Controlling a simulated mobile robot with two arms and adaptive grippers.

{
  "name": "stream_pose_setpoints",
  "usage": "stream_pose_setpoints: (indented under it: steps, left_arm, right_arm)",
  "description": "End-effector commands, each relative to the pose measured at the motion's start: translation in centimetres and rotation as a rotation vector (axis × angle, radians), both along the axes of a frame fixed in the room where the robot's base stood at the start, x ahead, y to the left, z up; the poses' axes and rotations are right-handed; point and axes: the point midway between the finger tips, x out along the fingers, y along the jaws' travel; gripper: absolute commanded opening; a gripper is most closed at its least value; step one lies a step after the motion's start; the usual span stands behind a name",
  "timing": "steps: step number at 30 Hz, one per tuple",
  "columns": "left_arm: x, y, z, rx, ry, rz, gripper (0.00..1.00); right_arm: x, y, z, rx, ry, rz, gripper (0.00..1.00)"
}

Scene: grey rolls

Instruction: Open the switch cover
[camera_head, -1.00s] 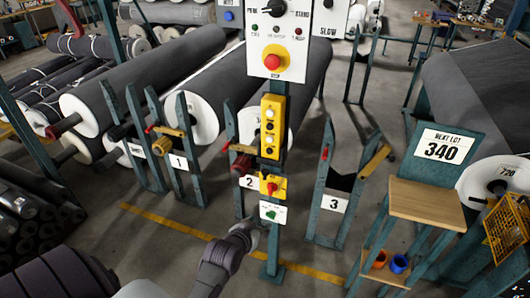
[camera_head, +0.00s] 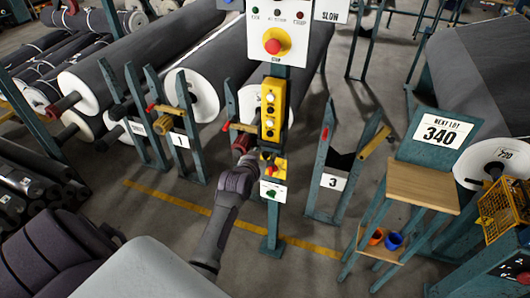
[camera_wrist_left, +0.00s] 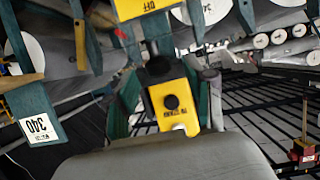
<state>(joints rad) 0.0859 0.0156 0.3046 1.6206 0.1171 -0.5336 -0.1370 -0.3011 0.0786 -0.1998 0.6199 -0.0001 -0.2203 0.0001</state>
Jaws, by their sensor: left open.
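A teal post carries several controls in the head view. A tall yellow button box (camera_head: 271,108) is in the middle. Below it is a small yellow switch box (camera_head: 280,167) with a red part on its front, and under that a white plate (camera_head: 273,192) with a green part. I cannot tell which piece is the cover or whether it is closed. My left gripper (camera_head: 247,164) is open, just left of the small yellow box and partly overlapping it; contact is unclear. In the left wrist view, a yellow panel with a black knob (camera_wrist_left: 171,101) faces the camera, upside down. My right gripper is out of view.
A panel with a red mushroom button (camera_head: 272,41) sits higher on the post. Roll stands with signs 1 (camera_head: 181,141) and 3 (camera_head: 333,182) flank it. A wooden-topped stand (camera_head: 422,187) is at right. Floor near the yellow line is clear.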

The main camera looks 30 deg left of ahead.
Motion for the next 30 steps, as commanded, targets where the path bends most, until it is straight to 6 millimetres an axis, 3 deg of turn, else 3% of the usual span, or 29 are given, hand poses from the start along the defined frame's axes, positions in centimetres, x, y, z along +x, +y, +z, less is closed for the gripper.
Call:
stream_pose_setpoints:
  steps: [6,15,25,30]
  left_arm:
    - [1.5,0.4,-0.6,0.000,0.000,0.000,0.54]
    - [1.7,0.4,-0.7,0.001,-0.001,0.000,0.54]
    - [1.6,0.4,-0.7,0.001,0.000,0.000,0.00]
    - [1.6,0.4,-0.7,0.000,0.000,0.000,0.00]
  right_arm:
    - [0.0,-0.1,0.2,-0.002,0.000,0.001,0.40]
    - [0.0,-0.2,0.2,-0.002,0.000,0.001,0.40]
    - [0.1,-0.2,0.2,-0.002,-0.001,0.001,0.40]
    - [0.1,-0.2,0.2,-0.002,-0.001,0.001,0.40]
